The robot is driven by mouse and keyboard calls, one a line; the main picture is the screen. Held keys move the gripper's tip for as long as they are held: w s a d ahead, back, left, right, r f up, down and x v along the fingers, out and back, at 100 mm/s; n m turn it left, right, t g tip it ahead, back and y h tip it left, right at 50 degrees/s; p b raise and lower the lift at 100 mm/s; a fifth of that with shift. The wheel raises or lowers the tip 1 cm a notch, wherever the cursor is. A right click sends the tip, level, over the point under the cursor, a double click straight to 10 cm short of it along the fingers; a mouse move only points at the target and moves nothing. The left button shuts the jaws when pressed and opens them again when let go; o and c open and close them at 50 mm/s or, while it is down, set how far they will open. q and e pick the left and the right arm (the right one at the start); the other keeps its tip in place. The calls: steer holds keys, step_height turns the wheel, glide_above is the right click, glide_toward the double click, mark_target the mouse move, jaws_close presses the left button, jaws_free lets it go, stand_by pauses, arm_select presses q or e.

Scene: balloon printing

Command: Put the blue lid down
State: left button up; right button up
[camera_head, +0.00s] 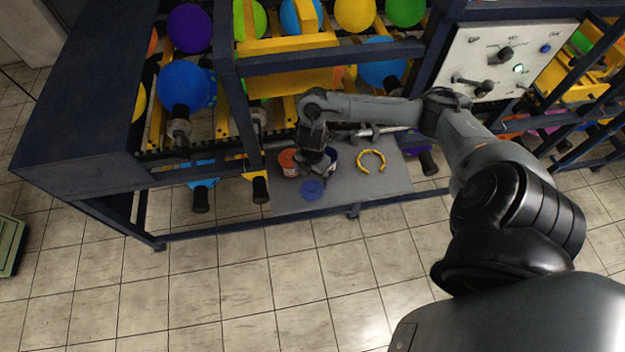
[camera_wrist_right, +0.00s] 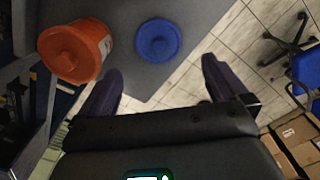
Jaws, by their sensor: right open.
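The blue lid (camera_head: 312,189) lies on the grey shelf (camera_head: 390,185) near its front edge. It also shows in the right wrist view (camera_wrist_right: 158,40), round with a raised knob, flat on the grey surface. My right gripper (camera_head: 314,168) is above the shelf, just behind the lid in the head view. In the wrist view its two fingers (camera_wrist_right: 160,75) are spread with nothing between them, and the lid is beyond the fingertips. My left gripper is not in view.
An orange lidded pot (camera_wrist_right: 75,52) stands left of the lid; it also shows in the head view (camera_head: 288,163). A dark blue container (camera_head: 331,158), partly hidden by my gripper, and a yellow open ring (camera_head: 371,161) are on the shelf. Machine rails (camera_head: 330,57) stand behind.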

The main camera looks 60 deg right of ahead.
steer(key=w+a+r+m+t+y, duration=0.1)
steer(key=a+t, duration=0.2)
steer(key=a, duration=1)
steer(key=w+a+r+m+t+y, duration=0.1)
steer(key=w+a+r+t+y, duration=0.15)
steer(key=a, duration=0.95)
steer(key=s+d+r+m+g+h, duration=0.1)
steer(key=s+r+m, duration=0.1)
steer(key=s+m, duration=0.4)
steer(key=s+d+r+m+g+h, duration=0.1)
steer(key=s+d+r+m+h, duration=0.1)
steer(key=s+m, duration=0.4)
steer(key=shift+s+d+r+p, duration=0.2)
steer(key=shift+s+r+p, duration=0.15)
steer(key=shift+s+p, duration=0.15)
